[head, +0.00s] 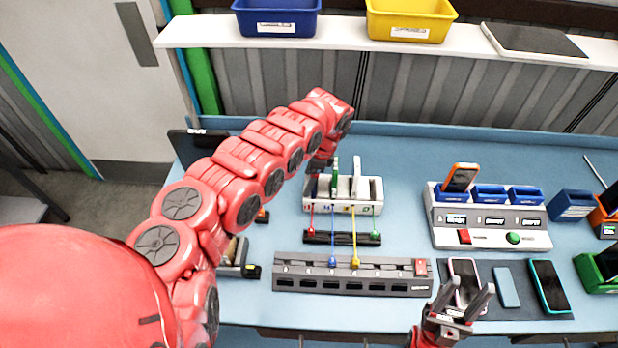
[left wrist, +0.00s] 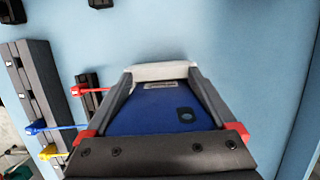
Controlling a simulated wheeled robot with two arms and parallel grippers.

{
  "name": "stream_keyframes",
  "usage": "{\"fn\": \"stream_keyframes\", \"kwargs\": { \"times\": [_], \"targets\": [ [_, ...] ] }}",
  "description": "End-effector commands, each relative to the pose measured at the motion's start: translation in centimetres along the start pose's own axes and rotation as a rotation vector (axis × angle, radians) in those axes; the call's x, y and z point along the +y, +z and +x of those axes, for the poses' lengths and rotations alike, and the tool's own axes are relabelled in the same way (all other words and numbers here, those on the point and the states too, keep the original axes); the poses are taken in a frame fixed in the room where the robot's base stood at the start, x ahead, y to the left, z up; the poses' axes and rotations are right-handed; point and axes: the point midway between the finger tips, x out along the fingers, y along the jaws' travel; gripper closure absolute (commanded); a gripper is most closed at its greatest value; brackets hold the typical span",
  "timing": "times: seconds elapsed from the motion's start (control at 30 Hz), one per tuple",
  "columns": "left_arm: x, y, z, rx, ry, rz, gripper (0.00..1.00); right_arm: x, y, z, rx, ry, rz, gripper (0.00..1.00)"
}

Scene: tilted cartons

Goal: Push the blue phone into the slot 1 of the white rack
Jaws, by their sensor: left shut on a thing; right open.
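The white rack (head: 345,208) stands upright near the back middle of the blue table. A green item (head: 335,176) and a white item (head: 356,178) stand in its slots. My left gripper (head: 319,168) is over the rack's left end. In the left wrist view, this gripper (left wrist: 160,78) is shut on the blue phone (left wrist: 150,112), with a finger along each side. The phone's far end is at a white edge that looks like the rack (left wrist: 165,70); I cannot tell how deep it sits. My right gripper (head: 470,288) is open and empty at the front right.
Red, blue, yellow and green cables hang before the rack, towards a grey socket strip (head: 350,278). A white charging station (head: 488,225) with an orange phone (head: 460,177) stands to the right. Several phones lie on a dark mat (head: 520,310) by my right gripper.

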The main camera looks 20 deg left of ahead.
Motion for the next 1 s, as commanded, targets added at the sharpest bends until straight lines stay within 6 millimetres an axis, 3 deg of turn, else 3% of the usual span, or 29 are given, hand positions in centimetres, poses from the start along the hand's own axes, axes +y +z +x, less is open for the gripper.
{"fn": "stream_keyframes", "kwargs": {
  "times": [0.47, 0.5, 0.57, 0.63, 0.67, 0.7, 1.0],
  "targets": [
    [0.48, -0.18, 0.51, 0.001, 0.013, 0.003, 1.00, 0.00, 0.02, -0.11, 0.000, 0.000, 0.000, 0.50],
    [0.49, -0.19, 0.52, 0.001, 0.014, 0.003, 0.09, 0.00, 0.02, -0.11, 0.000, 0.000, 0.000, 0.50],
    [0.51, -0.20, 0.53, 0.001, 0.014, 0.003, 0.00, -0.01, 0.02, -0.12, 0.000, 0.000, 0.000, 0.50],
    [0.54, -0.21, 0.56, 0.000, 0.015, 0.003, 0.00, -0.01, 0.02, -0.12, 0.000, 0.000, 0.000, 0.50],
    [0.56, -0.22, 0.58, 0.001, 0.016, 0.003, 0.06, -0.01, 0.02, -0.13, 0.000, 0.000, 0.000, 0.50],
    [0.58, -0.22, 0.59, 0.001, 0.016, 0.003, 0.00, -0.01, 0.02, -0.13, 0.000, 0.000, 0.000, 0.50],
    [0.62, -0.04, -0.06, 0.000, 0.017, 0.004, 0.00, 0.02, -0.07, 0.39, 0.000, 0.000, 0.000, 0.50]
  ]
}}
